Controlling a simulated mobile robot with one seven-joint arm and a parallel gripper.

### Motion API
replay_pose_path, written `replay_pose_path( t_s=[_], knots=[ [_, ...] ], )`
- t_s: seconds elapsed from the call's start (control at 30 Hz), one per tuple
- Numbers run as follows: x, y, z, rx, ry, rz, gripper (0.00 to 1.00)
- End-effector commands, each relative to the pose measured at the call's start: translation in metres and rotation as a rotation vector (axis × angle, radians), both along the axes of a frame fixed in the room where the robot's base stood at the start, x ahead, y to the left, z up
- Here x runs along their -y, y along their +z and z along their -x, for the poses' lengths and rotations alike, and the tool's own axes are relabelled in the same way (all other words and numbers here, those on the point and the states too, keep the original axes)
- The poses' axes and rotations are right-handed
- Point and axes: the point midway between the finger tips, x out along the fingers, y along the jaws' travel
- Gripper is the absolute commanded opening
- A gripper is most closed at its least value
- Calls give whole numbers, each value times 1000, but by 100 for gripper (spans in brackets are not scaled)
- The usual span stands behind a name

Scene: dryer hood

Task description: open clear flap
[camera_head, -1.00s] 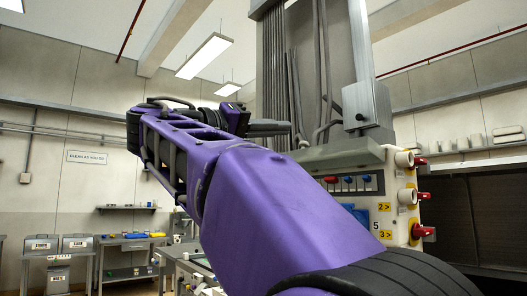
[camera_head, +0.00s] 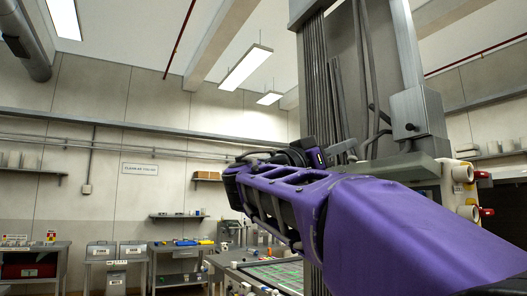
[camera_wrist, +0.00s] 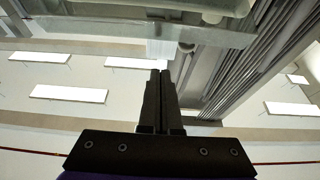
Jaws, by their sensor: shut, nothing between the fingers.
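My gripper (camera_wrist: 159,76) is shut and empty in the wrist view, its two dark fingers side by side. In the head view the gripper (camera_head: 342,148) shows small in front of the tall grey column, partly hidden by my purple arm. A pale, see-through pane (camera_wrist: 172,50) shows beyond the fingertips in the wrist view, under a greenish translucent edge along the top. It may be the clear flap, but I cannot tell for sure. The fingers do not visibly hold it, and I cannot tell whether they touch it. No clear flap can be made out in the head view.
The grey column (camera_head: 335,70) with cables and a metal box (camera_head: 418,113) rises at the right. White and red knobs (camera_head: 463,173) sit on the machine below it. A bench with a green-marked top (camera_head: 275,273) stands low in the middle.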

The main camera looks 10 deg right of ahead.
Motion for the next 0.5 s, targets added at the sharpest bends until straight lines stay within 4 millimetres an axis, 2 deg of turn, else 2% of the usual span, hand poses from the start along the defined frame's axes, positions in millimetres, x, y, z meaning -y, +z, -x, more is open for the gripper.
replay_pose_path(
  t_s=[0.03, 0.2, 0.23, 0.3, 0.5],
  knots=[
    [10, 11, -3, -2, -5, 0, 0],
    [35, 20, -12, -3, -4, 0, 0],
    [30, 5, -11, -5, 0, 0, 0],
    [26, -6, -10, -5, 0, 1, 0],
    [21, -23, -7, 0, 0, 0, 0]
  ],
)
